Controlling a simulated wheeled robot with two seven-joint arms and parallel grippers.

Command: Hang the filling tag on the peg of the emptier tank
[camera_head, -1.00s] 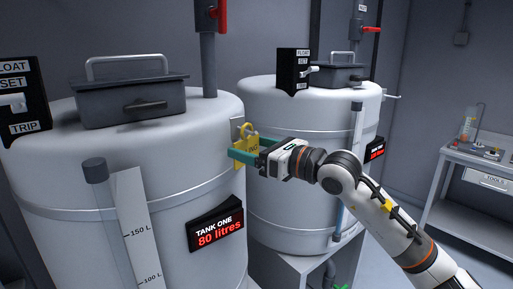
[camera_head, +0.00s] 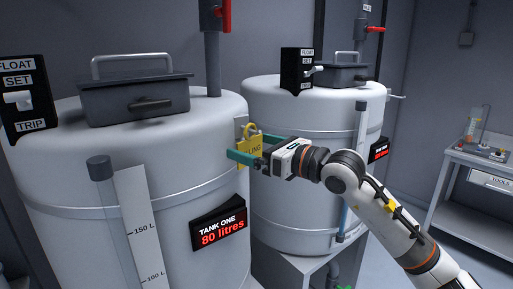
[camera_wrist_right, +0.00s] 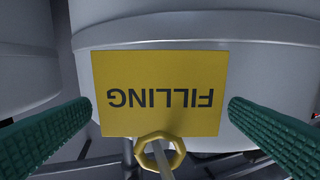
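The yellow filling tag (camera_head: 249,152) is at the right side of tank one (camera_head: 120,185), whose display reads 80 litres. In the right wrist view the tag (camera_wrist_right: 160,92) reads FILLING upside down. Its yellow ring (camera_wrist_right: 160,153) has a thin pale peg (camera_wrist_right: 165,170) passing through it. My right gripper (camera_head: 245,157) is open around the tag; in the wrist view its green fingers stand on either side, with gaps to the tag's edges. Tank two (camera_head: 290,150) stands behind to the right; its display is too small to read. My left gripper is not in view.
A black switch panel (camera_head: 22,72) is at the left and another (camera_head: 297,70) by tank two. A tool bench (camera_head: 490,160) stands at the far right. The level gauge (camera_head: 135,220) is on tank one's front. Floor is free between tank two and the bench.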

